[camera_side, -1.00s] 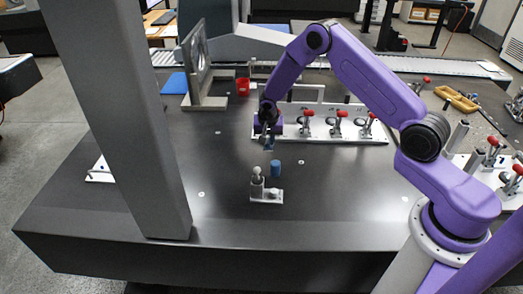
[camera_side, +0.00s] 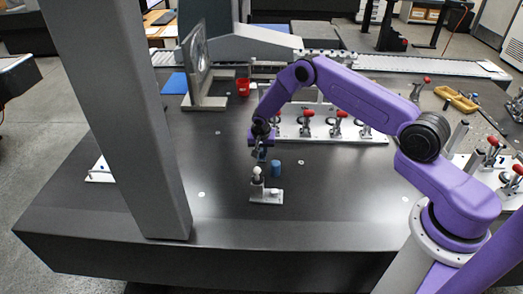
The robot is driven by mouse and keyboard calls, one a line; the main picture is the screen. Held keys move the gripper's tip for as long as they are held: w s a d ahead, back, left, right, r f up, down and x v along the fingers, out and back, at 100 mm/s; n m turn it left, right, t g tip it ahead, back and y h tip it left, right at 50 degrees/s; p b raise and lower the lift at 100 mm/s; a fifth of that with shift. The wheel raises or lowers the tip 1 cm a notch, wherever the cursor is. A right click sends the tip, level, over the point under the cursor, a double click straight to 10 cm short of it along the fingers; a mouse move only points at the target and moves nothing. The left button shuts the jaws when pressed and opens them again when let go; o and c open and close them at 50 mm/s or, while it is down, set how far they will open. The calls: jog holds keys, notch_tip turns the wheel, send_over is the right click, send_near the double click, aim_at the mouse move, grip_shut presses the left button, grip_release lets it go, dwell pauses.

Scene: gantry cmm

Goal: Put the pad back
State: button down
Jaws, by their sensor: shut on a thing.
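My gripper (camera_side: 260,152) points down just above the white ball (camera_side: 257,171) of a small stand. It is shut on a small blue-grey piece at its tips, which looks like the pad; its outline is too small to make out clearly. The stand has a grey post and a pale base plate (camera_side: 258,197) on the dark table, with a small knob at its right. A short blue cylinder (camera_side: 276,168) stands upright just behind the stand, to the right of my gripper and apart from it. I cannot tell whether the held piece touches the ball.
A plate with red-handled clamps (camera_side: 345,136) lies behind my gripper. A grey upright bracket (camera_side: 205,102), a red cup (camera_side: 243,87) and a blue mat (camera_side: 174,84) are at the back left. A grey column (camera_side: 125,120) rises at the left. The dark table (camera_side: 330,215) is clear in front.

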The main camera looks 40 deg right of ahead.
jog(key=shift+f, duration=0.1)
jog(key=c, duration=1.1)
grip_release()
jog(key=shift+o, duration=0.2)
jog(key=v, duration=1.3)
jog(key=s+a+r+n+y, duration=0.1)
jog(key=s+a+r+n, duration=0.5)
jog(key=s, duration=0.3)
jog(key=s+a+r+n+y, duration=0.1)
jog(key=s+a+r+n, duration=0.3)
jog(key=s+a+r, duration=0.4)
jog(key=s+d+r+n+g, duration=0.1)
jog(key=s+n, duration=0.4)
jog(key=s, duration=0.8)
jog(key=s+d+r+n+g, duration=0.1)
jog(key=s+d+r+n, duration=0.3)
jog(key=s, duration=0.9)
jog(key=n, duration=0.2)
jog(key=shift+s+d+n+y, duration=0.25)
jog(key=shift+s+n+y, duration=0.05)
jog(key=shift+s+y, duration=0.1)
